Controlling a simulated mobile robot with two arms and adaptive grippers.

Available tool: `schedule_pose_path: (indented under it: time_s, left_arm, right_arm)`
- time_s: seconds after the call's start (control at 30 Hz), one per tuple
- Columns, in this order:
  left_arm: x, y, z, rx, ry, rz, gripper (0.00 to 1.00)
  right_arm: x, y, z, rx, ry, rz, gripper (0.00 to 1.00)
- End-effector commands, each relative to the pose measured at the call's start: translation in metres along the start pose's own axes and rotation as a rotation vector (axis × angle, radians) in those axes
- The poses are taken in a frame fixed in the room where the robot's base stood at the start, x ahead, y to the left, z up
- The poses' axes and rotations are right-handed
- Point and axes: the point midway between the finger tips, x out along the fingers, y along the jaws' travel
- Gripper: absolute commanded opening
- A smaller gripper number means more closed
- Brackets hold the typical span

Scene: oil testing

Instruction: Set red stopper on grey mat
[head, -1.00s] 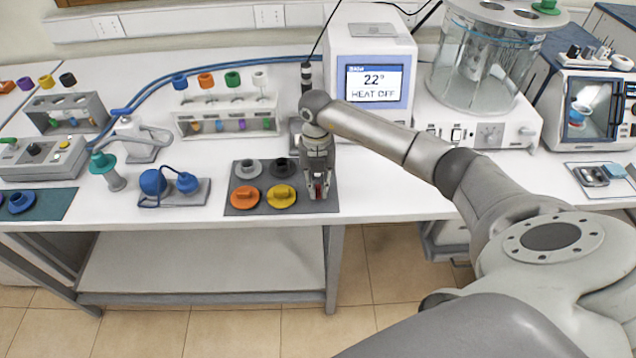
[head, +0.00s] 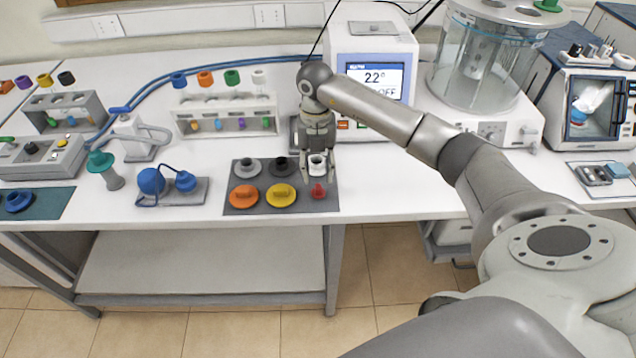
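The red stopper (head: 318,191) stands on the front right part of the grey mat (head: 300,206), apart from my gripper. My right gripper (head: 318,178) is open just behind and above it, with its fingers spread. A white stopper or ring (head: 317,165) shows between the fingers; I cannot tell whether they touch it. An orange stopper (head: 244,196) and a yellow stopper (head: 281,195) stand in the mat's front row. A grey stopper (head: 249,167) and a black stopper (head: 281,166) stand behind them. My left gripper is not in view.
A blue pump-like device (head: 153,182) stands left of the mat. A white rack (head: 226,118) with coloured stoppers is behind. A heater with a screen (head: 375,80) stands behind my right arm.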

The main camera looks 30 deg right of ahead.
Motion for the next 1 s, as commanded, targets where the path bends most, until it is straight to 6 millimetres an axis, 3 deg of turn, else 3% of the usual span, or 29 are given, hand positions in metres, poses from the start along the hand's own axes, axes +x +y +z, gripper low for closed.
schedule_pose_path:
  time_s: [0.2,0.4,1.0]
  left_arm:
    - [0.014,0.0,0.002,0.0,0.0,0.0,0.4]
    - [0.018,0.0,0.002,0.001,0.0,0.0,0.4]
    - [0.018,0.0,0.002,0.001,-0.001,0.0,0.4]
  right_arm:
    - [-0.044,0.0,0.001,0.0,-0.004,0.002,0.35]
    - [-0.065,0.0,0.0,0.0,-0.001,0.001,0.35]
    - [-0.069,0.0,0.0,-0.001,0.001,0.001,0.35]
